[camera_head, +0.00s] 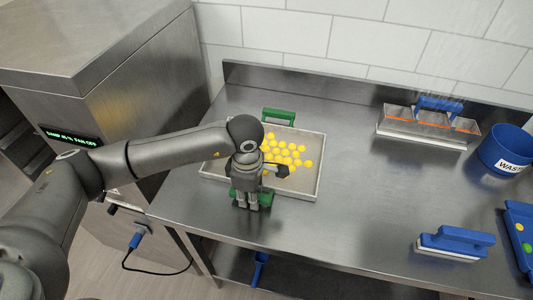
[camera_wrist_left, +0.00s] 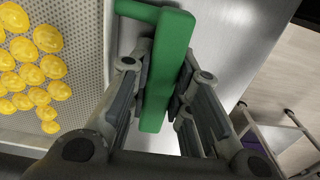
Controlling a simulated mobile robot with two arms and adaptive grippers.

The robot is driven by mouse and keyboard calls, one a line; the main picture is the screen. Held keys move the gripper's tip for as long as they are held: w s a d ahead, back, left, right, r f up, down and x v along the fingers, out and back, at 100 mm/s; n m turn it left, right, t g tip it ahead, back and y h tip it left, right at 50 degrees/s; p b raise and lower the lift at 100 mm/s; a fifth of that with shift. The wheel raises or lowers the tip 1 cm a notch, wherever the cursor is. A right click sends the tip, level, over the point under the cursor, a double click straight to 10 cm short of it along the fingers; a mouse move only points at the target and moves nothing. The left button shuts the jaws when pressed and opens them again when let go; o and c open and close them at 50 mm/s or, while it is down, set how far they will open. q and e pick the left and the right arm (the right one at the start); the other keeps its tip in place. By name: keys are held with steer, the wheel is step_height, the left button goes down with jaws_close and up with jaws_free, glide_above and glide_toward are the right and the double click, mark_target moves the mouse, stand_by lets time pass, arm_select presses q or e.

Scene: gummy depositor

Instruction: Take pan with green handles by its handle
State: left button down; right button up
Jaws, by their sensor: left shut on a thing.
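The pan (camera_head: 312,180) is a shallow grey tray with green handles, lying on the steel table with several yellow gummies in it. Its far green handle (camera_head: 279,115) is free. My left gripper (camera_head: 252,203) is at the near green handle (camera_head: 238,203), close to the table's front edge. In the left wrist view, the near handle (camera_wrist_left: 168,70) lies between the two fingers of my left gripper (camera_wrist_left: 162,95), which are shut on it. The perforated pan (camera_wrist_left: 83,75) with yellow gummies shows at the left there. My right gripper is not in view.
A steel tool with a blue handle (camera_head: 437,105) stands at the back right, beside a blue waste bin (camera_head: 505,150). A steel machine (camera_head: 95,60) stands at the left.

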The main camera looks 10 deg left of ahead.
arm_select(q)
steer(key=shift+w+r, duration=0.1)
steer(key=shift+r, duration=0.1)
steer(key=shift+r, duration=0.25)
step_height(320, 180, up, 2)
steer(key=shift+r+b, duration=0.1)
steer(key=shift+b, duration=0.35)
steer(key=s+a+r+b, duration=0.2)
steer(key=s+r, duration=0.3)
steer(key=s, duration=0.1)
steer(key=s+a+r+b, duration=0.2)
steer(key=s+r, duration=0.3)
steer(key=s, duration=0.2)
steer(key=shift+s+a, duration=0.2)
steer(key=shift+a, duration=0.05)
